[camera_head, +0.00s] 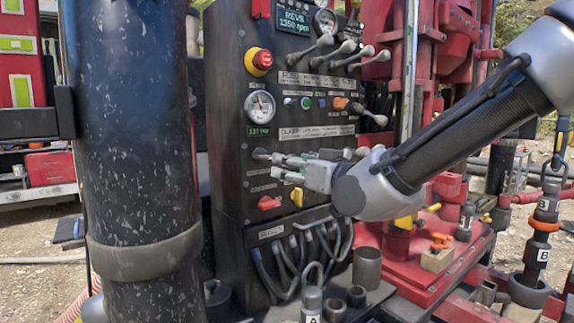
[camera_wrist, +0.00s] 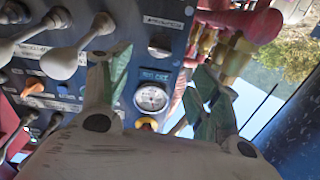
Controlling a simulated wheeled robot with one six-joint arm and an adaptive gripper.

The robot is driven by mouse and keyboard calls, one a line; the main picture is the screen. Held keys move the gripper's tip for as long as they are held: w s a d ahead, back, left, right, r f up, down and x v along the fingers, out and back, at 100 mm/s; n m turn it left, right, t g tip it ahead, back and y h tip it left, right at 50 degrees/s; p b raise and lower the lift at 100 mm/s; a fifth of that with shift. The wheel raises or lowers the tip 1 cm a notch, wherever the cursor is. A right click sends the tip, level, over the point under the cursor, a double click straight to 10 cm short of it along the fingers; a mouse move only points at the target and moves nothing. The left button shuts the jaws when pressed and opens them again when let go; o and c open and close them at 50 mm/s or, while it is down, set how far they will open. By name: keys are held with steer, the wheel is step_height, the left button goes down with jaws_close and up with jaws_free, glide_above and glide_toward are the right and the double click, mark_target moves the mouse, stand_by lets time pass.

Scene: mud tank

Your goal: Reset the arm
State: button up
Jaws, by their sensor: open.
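My arm (camera_head: 455,125) reaches in from the right in the head view. My gripper (camera_head: 273,166) is in front of the lower middle of the black control panel (camera_head: 225,95), with its fingers pointing left. Its two fingers are apart, and nothing shows between them. In the wrist view my gripper (camera_wrist: 163,72) has its fingers spread, with the round gauge (camera_wrist: 151,97) seen beyond the gap. Pale lever knobs (camera_wrist: 59,63) lie left of the fingers there. I cannot tell whether the gripper touches any panel part.
A thick black post (camera_head: 130,130) stands left of the panel. Levers (camera_head: 335,50) project from the panel's upper part, and a red-yellow emergency button (camera_head: 259,62) is beside them. Hoses (camera_head: 290,255) hang below. Red machinery (camera_head: 430,250) and a black tool marked B (camera_head: 541,235) are at right.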

steer(key=s+f+n+g+h, duration=0.1)
steer(key=s+f+g, duration=0.15)
steer(key=f, duration=0.35)
steer(key=s+f+g+h, duration=0.1)
steer(key=f+g, duration=0.2)
steer(key=f, duration=0.2)
steer(key=s+d+f+g+h, duration=0.3)
steer(key=s+d+f+g, duration=0.15)
steer(key=d, duration=0.45)
steer(key=s+d+r+m+h, duration=0.1)
steer(key=s+d+m+h, duration=0.1)
steer(key=s+d, duration=0.5)
steer(key=s+d+r+m+h, duration=0.2)
steer(key=s+d, duration=0.5)
steer(key=d, duration=0.7)
steer(key=shift+d+m+g+h, duration=0.4)
steer(key=shift+m+h, duration=0.1)
steer(key=shift+m, duration=0.7)
steer(key=shift+w+r, duration=0.1)
